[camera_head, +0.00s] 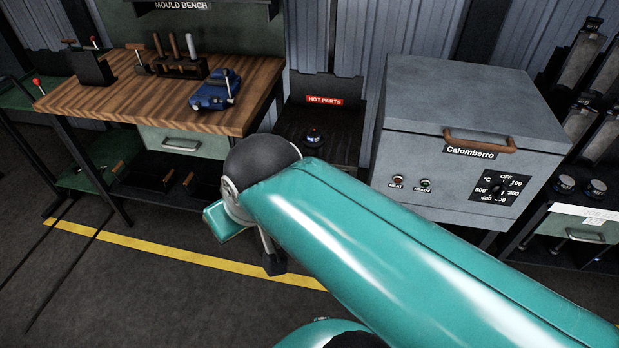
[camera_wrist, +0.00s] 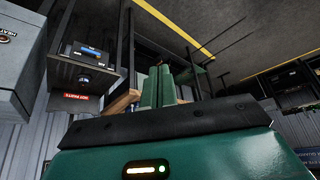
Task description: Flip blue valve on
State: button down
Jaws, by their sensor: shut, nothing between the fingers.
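I cannot make out a blue valve for certain. A small dark round thing with a bluish band (camera_head: 313,138) stands in the black hot parts bay, left of the grey oven. A small blue patch (camera_wrist: 91,51) shows in that bay in the wrist view, where the scene is upside down. My gripper (camera_wrist: 161,72) has its two green fingers together and empty, apart from the bay. In the head view my teal arm crosses the middle and hides most of the gripper.
The wooden bench (camera_head: 120,105) at the left carries a blue vise (camera_head: 212,92) and a tool rack (camera_head: 178,67). The grey oven (camera_head: 480,85) with a dial stands at the right. Dark floor with a yellow line (camera_head: 180,255) lies open in front.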

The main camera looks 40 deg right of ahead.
jog(key=w+d+f+m+g+h, duration=0.1)
jog(key=w+d+f+m, duration=0.2)
jog(key=w+d, duration=0.55)
jog(key=w+d+f+m+g+h, duration=0.1)
jog(key=w+d+f+m+h, duration=0.15)
jog(key=w+d, duration=0.6)
jog(key=w+d+f+m, duration=0.2)
jog(key=w+d+f, duration=0.1)
jog(key=d+f, duration=0.4)
jog(key=w+d+f+m+g, duration=0.1)
jog(key=w+d+f+m, duration=0.1)
jog(key=d+f, duration=0.6)
jog(key=d+m, duration=0.1)
jog(key=d, duration=0.1)
jog(key=shift+w+d+g+y, duration=0.3)
jog(key=shift+w+d+y, duration=0.05)
jog(key=shift+w, duration=0.05)
jog(key=shift+f, duration=0.15)
jog(key=a+x, duration=0.1)
jog(key=x, duration=1.2)
jog(key=shift+s+f, duration=0.25)
jog(key=shift+f, duration=0.25)
